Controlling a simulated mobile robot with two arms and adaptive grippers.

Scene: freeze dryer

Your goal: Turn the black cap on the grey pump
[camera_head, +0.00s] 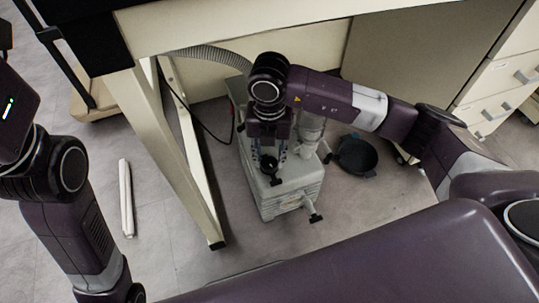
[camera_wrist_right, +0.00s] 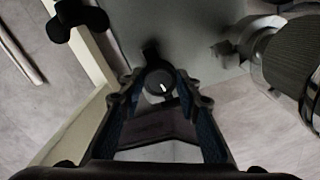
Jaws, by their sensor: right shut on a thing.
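The grey pump (camera_head: 290,192) is a boxy unit on the floor under the bench. The black cap (camera_wrist_right: 158,82) is round with a white mark and sits between the fingers of my right gripper (camera_wrist_right: 157,92) in the right wrist view. In the head view, my right gripper (camera_head: 270,152) points down over the pump top, its fingers shut on the black cap (camera_head: 269,163). The gripper partly hides the cap's surroundings. My left arm shows at the left, but its fingers are out of view.
A bench leg (camera_head: 178,150) stands close left of the pump. A ribbed hose (camera_head: 212,56) runs behind it. A black round container (camera_head: 357,156) is on the floor to the right. A black knob (camera_head: 313,216) projects from the pump's front. A white bar (camera_head: 126,198) lies at left.

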